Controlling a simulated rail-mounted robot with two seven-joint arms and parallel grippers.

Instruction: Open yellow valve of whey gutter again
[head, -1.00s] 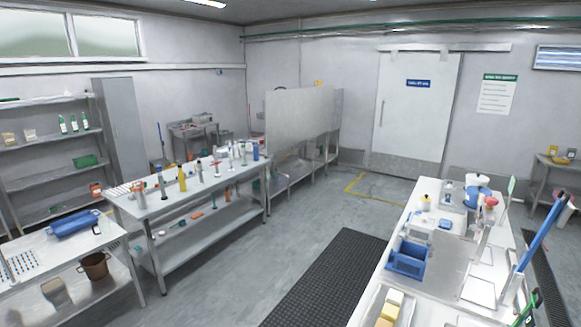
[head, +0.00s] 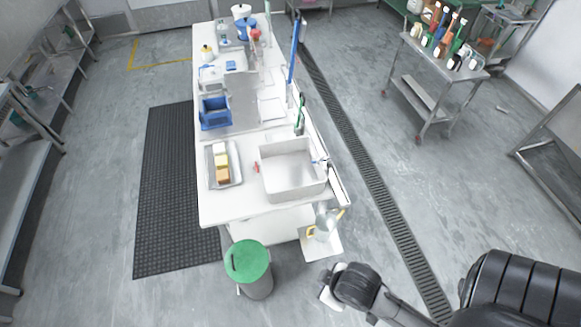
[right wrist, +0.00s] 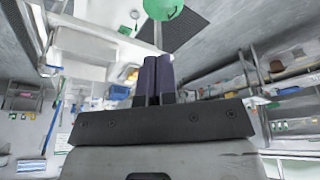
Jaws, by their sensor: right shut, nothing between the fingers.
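In the head view, a grey metal vessel or fitting with yellow parts (head: 323,226) stands at the near right end of the white work table, above a pale lower plate. I cannot tell whether a yellow part is the gutter's valve, or how it is turned. A narrow pale channel (head: 336,187) runs along the table's right edge. My right gripper (head: 327,298) is below and apart from these, near the bottom of the head view. In the right wrist view its dark fingers (right wrist: 154,62) are together and empty. My left gripper is out of view.
The white table (head: 213,205) holds a white basin (head: 291,170), a tray of yellowish blocks (head: 236,176) and a blue crate (head: 214,114). A green-lidded bin (head: 248,262) stands before it.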

